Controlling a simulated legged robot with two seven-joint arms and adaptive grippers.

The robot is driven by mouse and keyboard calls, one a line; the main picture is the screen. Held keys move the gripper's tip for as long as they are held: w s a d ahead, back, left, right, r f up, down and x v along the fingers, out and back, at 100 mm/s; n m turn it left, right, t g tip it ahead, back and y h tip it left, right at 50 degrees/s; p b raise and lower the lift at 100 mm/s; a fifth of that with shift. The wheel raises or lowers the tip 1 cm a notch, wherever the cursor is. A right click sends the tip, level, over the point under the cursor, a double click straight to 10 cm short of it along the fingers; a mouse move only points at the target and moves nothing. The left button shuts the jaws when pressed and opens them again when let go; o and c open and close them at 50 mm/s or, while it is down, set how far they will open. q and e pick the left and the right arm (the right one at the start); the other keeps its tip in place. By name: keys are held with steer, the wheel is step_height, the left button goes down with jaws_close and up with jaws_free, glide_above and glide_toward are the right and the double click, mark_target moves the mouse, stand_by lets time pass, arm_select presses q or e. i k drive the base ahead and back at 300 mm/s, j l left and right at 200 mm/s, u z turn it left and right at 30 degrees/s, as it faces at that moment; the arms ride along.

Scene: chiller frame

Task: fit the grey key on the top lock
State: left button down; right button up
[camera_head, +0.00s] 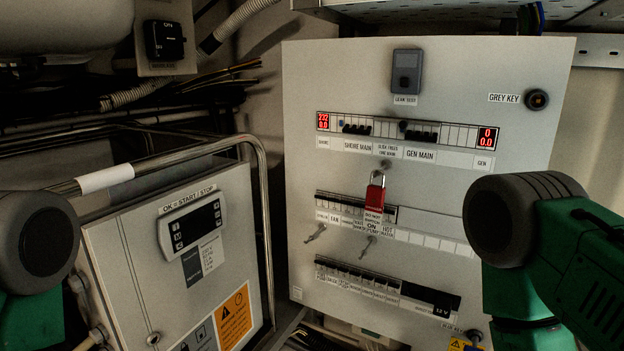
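The top lock (537,99) is a dark round cylinder at the upper right of the pale grey panel, with a "GREY KEY" label (504,98) to its left. Two small metallic keys hang on the panel: a left key (316,233) under the middle breaker row and a right key (368,244) a little to its right. I cannot tell from their colour which one is the grey key. Both of my arms show only as dark rounded joints and green links at the left and right edges. Neither gripper is in view.
A red padlock (375,196) hangs mid-panel. A second lock (473,336) sits at the lower right, partly beside my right arm. A control cabinet (130,240) with a metal rail (226,143) stands at the left.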

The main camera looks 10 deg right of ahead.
mark_target(537, 100)
steer(key=z, duration=2.1)
steer(key=i+l+z, duration=0.3)
steer(key=i+z, duration=0.15)
steer(key=i+l+z, duration=0.2)
steer(key=i+z, duration=0.7)
steer(key=i+u, duration=0.35)
steer(key=i+l+u, duration=0.15)
steer(key=i+u, duration=0.4)
steer(key=u, duration=0.2)
steer(key=i+l+u, duration=0.1)
steer(key=u, duration=0.35)
steer(key=i+l+u, duration=0.2)
steer(key=u, duration=0.2)
steer(key=i+l+u, duration=0.2)
steer(key=u, duration=0.2)
